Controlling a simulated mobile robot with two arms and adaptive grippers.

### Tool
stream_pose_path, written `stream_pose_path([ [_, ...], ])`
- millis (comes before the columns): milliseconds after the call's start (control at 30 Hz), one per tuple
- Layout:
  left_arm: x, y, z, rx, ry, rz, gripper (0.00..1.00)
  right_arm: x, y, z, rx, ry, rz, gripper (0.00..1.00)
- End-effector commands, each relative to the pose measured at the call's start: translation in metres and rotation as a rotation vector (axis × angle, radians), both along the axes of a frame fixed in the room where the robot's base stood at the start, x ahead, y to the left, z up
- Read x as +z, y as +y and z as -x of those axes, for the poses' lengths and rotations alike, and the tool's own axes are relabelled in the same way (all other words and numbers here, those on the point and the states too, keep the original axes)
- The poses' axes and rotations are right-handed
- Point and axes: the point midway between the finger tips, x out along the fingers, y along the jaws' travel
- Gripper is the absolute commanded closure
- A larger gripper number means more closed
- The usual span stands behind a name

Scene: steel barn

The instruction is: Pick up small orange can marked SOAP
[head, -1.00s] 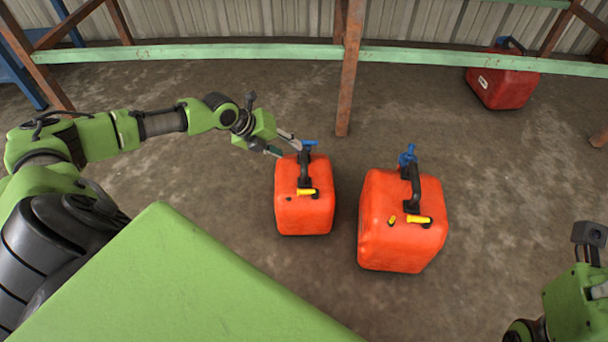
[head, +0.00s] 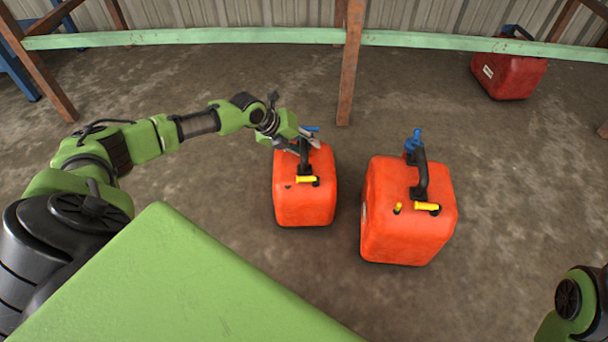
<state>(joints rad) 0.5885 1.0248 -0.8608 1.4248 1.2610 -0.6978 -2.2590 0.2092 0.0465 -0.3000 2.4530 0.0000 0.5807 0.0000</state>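The smaller orange can (head: 304,200) stands upright on the floor in the middle of the head view. It has a black handle (head: 304,165), a yellow spout and a blue cap, partly covered by my gripper. No SOAP lettering is readable on its visible faces. My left gripper (head: 299,143) is at the top of this can, its fingers apart on either side of the handle's upper end. I cannot tell whether they touch it. A larger orange can (head: 405,225) of the same kind stands to the right. My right arm shows at the bottom right corner; its gripper is outside the picture.
A rusty post (head: 350,70) stands behind the two orange cans. A narrow strip of floor separates these cans. The concrete floor to the right is clear.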

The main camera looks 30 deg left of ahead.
Motion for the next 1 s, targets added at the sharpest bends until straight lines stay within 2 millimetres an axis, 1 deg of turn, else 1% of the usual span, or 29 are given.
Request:
stream_pose_path([
  [167,0.001,0.000,0.000,0.001,-0.001,0.000,0.64,0.001,0.000,0.000,0.000,0.000,0.000,0.72],
  [200,0.001,0.000,0.000,0.000,0.000,0.000,0.69,0.001,0.000,0.000,0.000,0.000,0.000,0.72],
  [267,0.001,0.000,0.000,0.001,-0.001,0.000,0.84,0.001,0.000,0.000,0.000,0.000,0.000,0.72],
  [300,0.001,0.000,0.000,0.001,-0.001,0.000,0.95,0.001,0.000,0.000,0.000,0.000,0.000,0.72],
  [333,0.001,0.000,0.000,0.001,-0.001,0.000,1.00,0.001,0.000,0.000,0.000,0.000,0.000,0.72],
  [467,0.001,0.000,0.000,0.000,-0.001,-0.001,1.00,0.001,0.000,0.000,0.000,0.000,0.000,0.72],
  [500,0.005,0.000,-0.003,0.000,-0.009,0.002,1.00,0.001,0.000,0.000,0.000,0.000,0.000,0.72],
  [767,0.005,0.001,-0.003,0.000,-0.009,-0.001,1.00,0.001,0.000,0.000,0.001,0.000,0.000,0.72],
  [1000,0.016,0.001,-0.003,0.000,-0.009,0.000,1.00,0.006,-0.001,-0.001,0.002,0.006,-0.004,0.72],
])
